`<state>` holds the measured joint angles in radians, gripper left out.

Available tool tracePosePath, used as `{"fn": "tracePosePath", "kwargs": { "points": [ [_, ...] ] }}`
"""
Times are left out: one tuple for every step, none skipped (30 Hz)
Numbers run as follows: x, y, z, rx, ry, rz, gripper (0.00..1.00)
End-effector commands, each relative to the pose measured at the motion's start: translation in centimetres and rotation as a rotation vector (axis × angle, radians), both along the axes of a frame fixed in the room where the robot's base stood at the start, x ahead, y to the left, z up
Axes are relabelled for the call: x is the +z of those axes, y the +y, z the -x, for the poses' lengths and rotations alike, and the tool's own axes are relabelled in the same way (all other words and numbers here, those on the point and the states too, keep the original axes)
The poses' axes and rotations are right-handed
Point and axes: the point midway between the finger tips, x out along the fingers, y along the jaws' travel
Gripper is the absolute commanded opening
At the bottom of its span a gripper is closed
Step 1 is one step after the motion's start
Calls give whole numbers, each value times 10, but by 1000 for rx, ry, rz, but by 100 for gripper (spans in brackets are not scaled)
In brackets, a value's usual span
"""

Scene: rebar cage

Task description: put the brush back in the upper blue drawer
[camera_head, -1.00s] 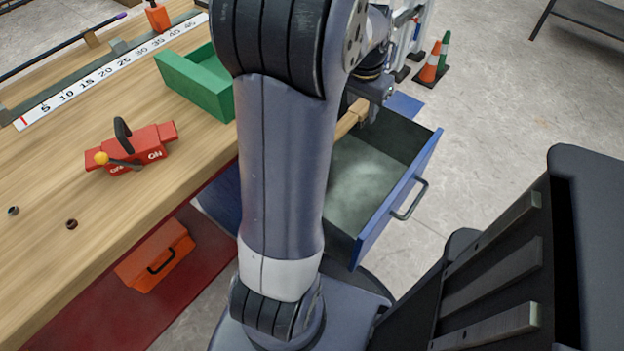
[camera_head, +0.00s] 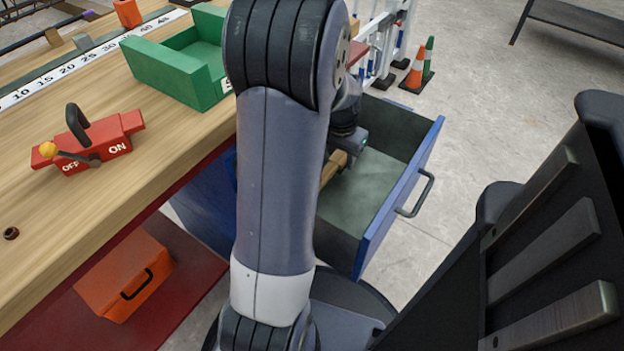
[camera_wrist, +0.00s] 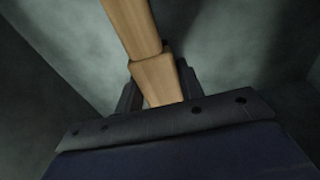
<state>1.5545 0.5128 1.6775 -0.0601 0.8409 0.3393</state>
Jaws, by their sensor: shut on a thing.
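The upper blue drawer (camera_head: 402,207) is pulled open, right of my arm in the head view. Its grey inside walls and floor also show in the wrist view (camera_wrist: 75,50). The brush (camera_wrist: 133,28) shows as a pale wooden length between my gripper's fingers; its bristles are not visible. In the head view a small part of the brush's wood (camera_head: 333,166) shows beside my arm, over the drawer's left part. My gripper (camera_wrist: 158,82) is shut on the brush, inside or just above the drawer. My arm hides part of the drawer in the head view.
A workbench with a red switch box (camera_head: 92,145) and a green open box (camera_head: 185,68) is at left. An orange toolbox (camera_head: 124,276) sits on the red lower shelf. Traffic cones (camera_head: 417,68) stand on the floor behind the drawer.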

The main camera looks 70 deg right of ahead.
Motion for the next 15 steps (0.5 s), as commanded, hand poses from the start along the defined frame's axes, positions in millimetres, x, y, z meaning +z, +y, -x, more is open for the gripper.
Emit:
{"fn": "tracePosePath", "kwargs": {
  "points": [
    [-15, 0, 0, 0, 0, -2, 0],
    [-21, 0, 0, 0, 0, -3, 0],
    [-24, 2, -3, 2, 1, 1, 0],
    [-20, 7, -9, 3, -1, 3, 0],
    [-19, 10, -13, 5, 0, 4, 0],
    [-19, 15, -18, 3, -1, 3, 0],
    [-19, 18, -21, 3, 0, 4, 0],
    [-19, 20, -23, 4, -1, 3, 0],
    [-19, 23, -26, 2, 0, 2, 0],
    [-18, 24, -28, 1, 0, 2, 0],
    [-18, 25, -29, 1, 0, 2, 0],
    [-18, 27, -30, 1, 0, 2, 0],
    [-17, 28, -32, 1, 0, 2, 0],
    [-18, 29, -33, 1, 0, 2, 0],
    [-18, 32, -36, 2, 0, 2, 0]
  ]
}}
